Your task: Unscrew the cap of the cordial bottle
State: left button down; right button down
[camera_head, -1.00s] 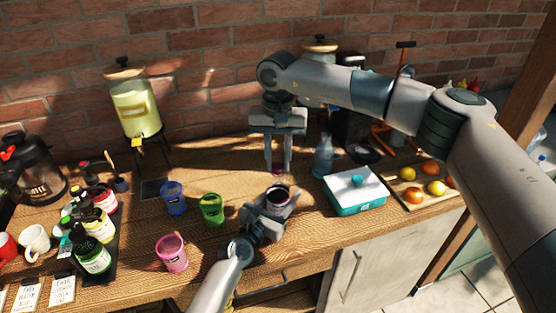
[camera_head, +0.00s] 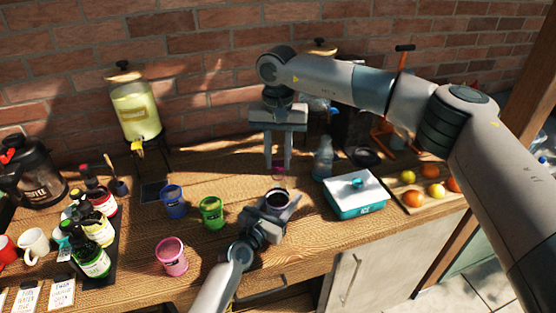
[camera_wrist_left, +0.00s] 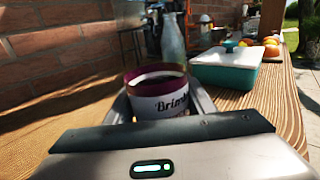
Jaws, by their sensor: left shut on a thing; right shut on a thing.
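The cordial bottle (camera_head: 277,198) is gripped near the table's front middle, its round dark top facing up. In the left wrist view its maroon and white label (camera_wrist_left: 160,103), reading "Brimb...", shows between the fingers. My left gripper (camera_head: 274,212) is shut around the bottle; its fingers (camera_wrist_left: 160,110) flank it in the wrist view. My right gripper (camera_head: 278,163) points down, shut on a small magenta piece that looks like the cap (camera_head: 280,168). It appears apart from the bottle, above and behind it in the head view. The bottle's lower part is hidden.
A blue cup (camera_head: 174,202), green cup (camera_head: 211,213) and pink cup (camera_head: 172,257) stand left. A teal box (camera_head: 355,197) with a white lid and a clear bottle (camera_head: 323,160) stand right. Several dark bottles (camera_head: 92,253) stand further left. Bare wood lies around the gripped bottle.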

aim_at(272, 211)
jog(key=shift+r, duration=0.2)
dwell(0.3)
jog(key=shift+r, duration=2)
pick_arm(q)
jog(key=c, duration=0.7)
grip_release()
jog(key=shift+c, duration=0.2)
jog(key=shift+s, duration=0.1)
jog(key=b+v, duration=0.1)
jog(key=v, duration=1)
jog(key=shift+s+a+f, duration=0.1)
jog(key=shift+s+a, duration=0.15)
jog(key=shift+s, duration=0.1)
pick_arm(e)
jog(key=shift+f, duration=0.75)
